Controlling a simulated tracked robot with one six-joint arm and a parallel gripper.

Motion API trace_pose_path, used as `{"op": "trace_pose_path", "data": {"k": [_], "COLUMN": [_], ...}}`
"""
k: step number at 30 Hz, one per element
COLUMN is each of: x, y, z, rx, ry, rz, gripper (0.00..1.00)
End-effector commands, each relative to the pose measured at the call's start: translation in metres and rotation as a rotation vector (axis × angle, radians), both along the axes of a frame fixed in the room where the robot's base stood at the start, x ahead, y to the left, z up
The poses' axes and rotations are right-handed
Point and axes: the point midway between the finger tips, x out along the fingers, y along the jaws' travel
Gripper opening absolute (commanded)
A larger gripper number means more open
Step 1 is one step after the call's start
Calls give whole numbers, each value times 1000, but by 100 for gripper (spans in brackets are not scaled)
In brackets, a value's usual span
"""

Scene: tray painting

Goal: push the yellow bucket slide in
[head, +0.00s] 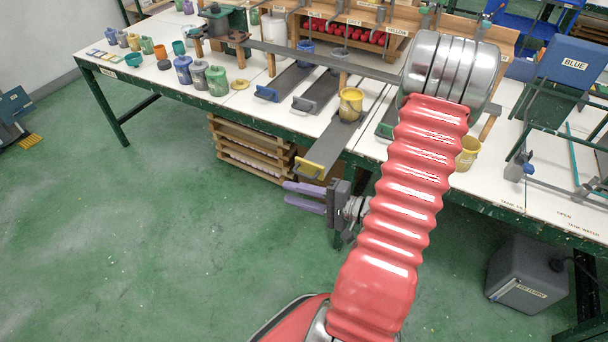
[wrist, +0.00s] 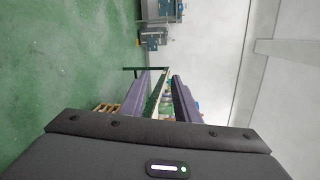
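The yellow bucket slide is a grey strip (head: 332,140) with a yellow handle (head: 309,168) at its near end. It sticks out past the front edge of the table, farther than the other slides. A yellow bucket (head: 350,104) stands on it, upright. My gripper (head: 290,193) is in front of the table, just below and nearer than the yellow handle in the head view, apart from it in the picture. Its two purple fingers are spread with nothing between them. They also show apart in the wrist view (wrist: 162,85), where I cannot make out the handle.
Slides with blue (head: 267,93) and grey (head: 304,104) handles lie to the left, and a green-handled slide (head: 385,130) to the right, partly behind my arm. Wooden pallets (head: 250,150) are stacked under the table (head: 165,83).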

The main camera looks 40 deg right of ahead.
Motion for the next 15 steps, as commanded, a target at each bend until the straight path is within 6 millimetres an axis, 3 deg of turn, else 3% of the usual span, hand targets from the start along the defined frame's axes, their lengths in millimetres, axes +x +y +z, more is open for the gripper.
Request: {"op": "trace_pose_path", "data": {"k": [3, 7, 11, 15], "x": [-13, -30, -44, -50], "y": [-36, -71, -93, -102], "z": [-22, -44, -60, -66], "rx": [21, 22, 16, 10], "ry": [-26, -46, -53, -55], "rz": [-156, -310, -416, -462], "gripper": [29, 29, 29, 29]}}
